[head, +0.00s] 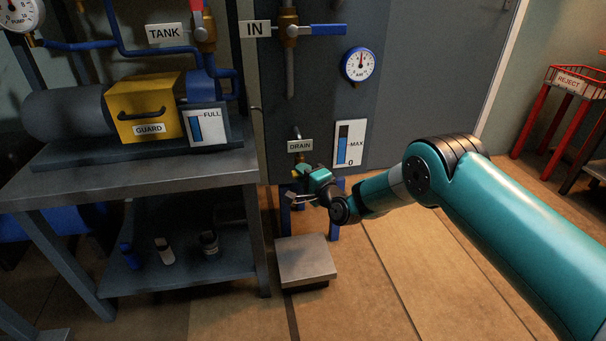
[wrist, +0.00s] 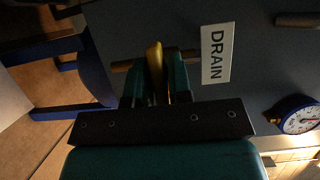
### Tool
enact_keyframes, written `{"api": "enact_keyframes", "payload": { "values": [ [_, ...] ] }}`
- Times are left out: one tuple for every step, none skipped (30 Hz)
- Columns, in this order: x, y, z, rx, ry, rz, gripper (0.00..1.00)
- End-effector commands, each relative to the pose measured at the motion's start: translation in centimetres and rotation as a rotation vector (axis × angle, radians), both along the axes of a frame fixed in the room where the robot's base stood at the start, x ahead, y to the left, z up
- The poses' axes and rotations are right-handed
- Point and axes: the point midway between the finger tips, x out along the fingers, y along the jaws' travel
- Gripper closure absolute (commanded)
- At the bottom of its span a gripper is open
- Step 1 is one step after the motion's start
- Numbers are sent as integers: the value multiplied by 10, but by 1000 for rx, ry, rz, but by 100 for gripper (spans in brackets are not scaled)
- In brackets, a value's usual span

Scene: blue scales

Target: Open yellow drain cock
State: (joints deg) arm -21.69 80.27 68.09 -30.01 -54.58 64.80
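The yellow drain cock (wrist: 155,62) shows in the wrist view as a narrow yellow lever on a brown pipe. It lies between the two teal fingers of my gripper (wrist: 156,78), which are close together and appear shut on it. In the head view my gripper (head: 302,176) is just below the DRAIN label (head: 300,145), and only a small bit of yellow shows there. The DRAIN label also shows in the wrist view (wrist: 216,54), right of the fingers. The lower part of the lever is hidden by the fingers.
A grey cabinet panel (head: 400,90) stands behind the cock, with a level gauge (head: 349,143) and a round dial (head: 359,65). A grey platform (head: 306,260) sits low below my gripper. A metal bench (head: 150,172) stands at left.

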Motion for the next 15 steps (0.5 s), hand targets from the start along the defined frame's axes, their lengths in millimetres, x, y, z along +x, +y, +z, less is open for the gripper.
{"api": "enact_keyframes", "payload": {
  "values": [
    [0,0,0,-1,0,0,100],
    [0,0,0,-2,0,0,100],
    [0,0,0,-5,-2,0,100],
    [0,0,0,-9,-2,0,100],
    [0,0,0,-13,-4,0,100],
    [0,0,0,-21,-6,0,100],
    [0,0,0,-28,-8,0,100],
    [0,0,1,-38,-11,0,100],
    [0,0,1,-52,-15,0,100],
    [0,0,1,-66,-18,1,100],
    [0,0,1,-81,-22,1,100],
    [0,0,1,-102,-29,0,100],
    [0,0,1,-121,-34,0,100],
    [-1,0,1,-141,-40,1,100],
    [-1,0,1,-171,-47,1,100]
  ]
}}
